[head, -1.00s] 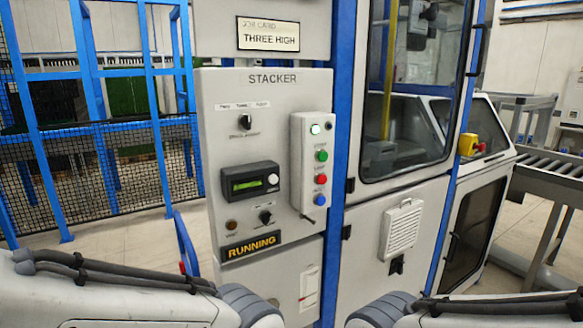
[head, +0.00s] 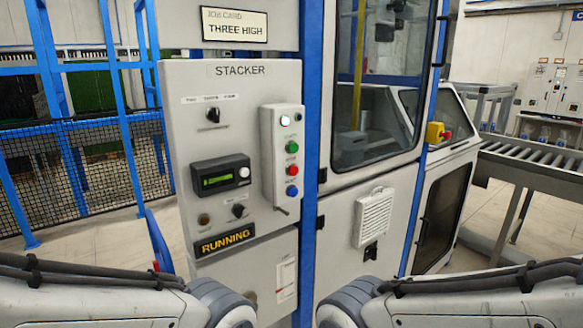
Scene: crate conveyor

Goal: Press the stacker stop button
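The grey stacker panel (head: 240,100) stands in front of me, headed STACKER. A pale button box (head: 268,185) on its right side carries a lit white lamp (head: 284,120), a green button (head: 291,145), a red button (head: 292,170) and a blue button (head: 292,190), top to bottom. The small labels are blurred; the red button's label looks like STOP. A sign below reads RUNNING (head: 225,242). Only links of my two arms show along the bottom edge. Neither gripper is in view, and nothing of mine touches the panel.
A job card (head: 234,25) above reads THREE HIGH. Right of the panel is a blue-framed cabinet with a glass door (head: 380,90), then a yellow-and-red switch (head: 436,133) and a roller conveyor (head: 530,160). A blue mesh fence (head: 90,170) stands left. The space before the buttons is clear.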

